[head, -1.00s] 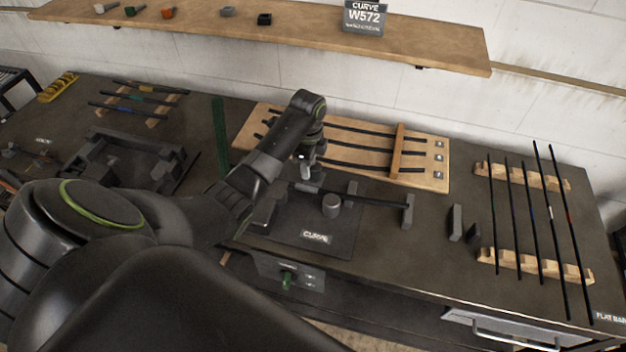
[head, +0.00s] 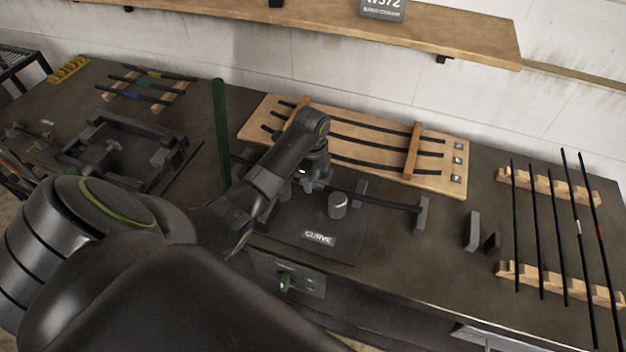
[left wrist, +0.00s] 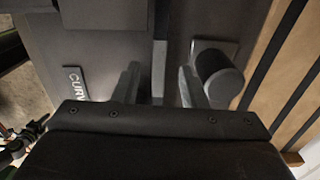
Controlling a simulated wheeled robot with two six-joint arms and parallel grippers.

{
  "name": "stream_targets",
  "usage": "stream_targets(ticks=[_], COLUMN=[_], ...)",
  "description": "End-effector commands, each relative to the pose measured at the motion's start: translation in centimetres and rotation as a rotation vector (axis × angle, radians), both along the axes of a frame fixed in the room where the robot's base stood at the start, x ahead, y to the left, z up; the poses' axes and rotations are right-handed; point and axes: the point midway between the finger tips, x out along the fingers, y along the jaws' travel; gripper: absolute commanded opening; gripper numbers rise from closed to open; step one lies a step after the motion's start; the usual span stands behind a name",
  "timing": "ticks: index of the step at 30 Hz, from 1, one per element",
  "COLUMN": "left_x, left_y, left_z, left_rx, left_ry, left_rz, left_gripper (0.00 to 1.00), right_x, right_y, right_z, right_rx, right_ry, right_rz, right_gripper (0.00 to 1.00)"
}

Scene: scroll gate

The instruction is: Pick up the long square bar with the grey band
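A long dark bar (head: 385,202) lies across the bending fixture on the bench, its right end at an upright post. My left gripper (head: 312,183) is over its left part, which my arm partly hides. In the left wrist view the bar (left wrist: 161,20) runs between the two spread fingers of my left gripper (left wrist: 160,86), apart from both. A lighter grey stretch shows on it there; I cannot tell for certain whether this is the band. On the right rack, another long bar (head: 578,205) carries a pale band. My right gripper is not in view.
A grey cylinder (head: 338,205) stands close beside the bar on the CURVE plate (head: 320,239). A wooden board (head: 455,150) with dark strips lies behind. A green post (head: 221,135) rises left of my arm. Two small dark blocks (head: 472,231) stand right of the fixture.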

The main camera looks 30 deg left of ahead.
Motion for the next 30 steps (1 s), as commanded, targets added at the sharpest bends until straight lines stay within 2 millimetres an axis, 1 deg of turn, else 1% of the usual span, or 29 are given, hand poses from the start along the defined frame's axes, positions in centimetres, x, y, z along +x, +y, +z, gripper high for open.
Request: stream_targets(ticks=[1, 5, 10, 15, 19, 30], left_x=[0.0, -0.1, -0.1, -0.1, -0.1, -0.1], left_y=[0.0, 0.0, 0.0, 0.0, 0.0, 0.0], left_z=[-0.7, -0.7, -0.6, -0.6, -0.6, -0.6], left_rx=[0.000, 0.000, 0.000, 0.000, 0.000, 0.000], left_ry=[-0.001, 0.000, 0.000, 0.000, 0.000, 0.000], left_rz=[-0.002, -0.003, -0.003, -0.003, -0.003, -0.004], left_gripper=[0.39, 0.39, 0.39, 0.16, 0.00, 0.00], right_x=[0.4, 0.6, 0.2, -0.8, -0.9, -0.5], right_y=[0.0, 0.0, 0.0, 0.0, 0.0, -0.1], right_z=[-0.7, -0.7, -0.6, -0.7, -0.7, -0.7], right_rx=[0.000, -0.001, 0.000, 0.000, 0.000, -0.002], right_ry=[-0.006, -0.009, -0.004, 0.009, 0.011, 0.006], right_rz=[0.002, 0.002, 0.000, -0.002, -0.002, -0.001], right_gripper=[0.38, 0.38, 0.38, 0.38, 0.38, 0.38])
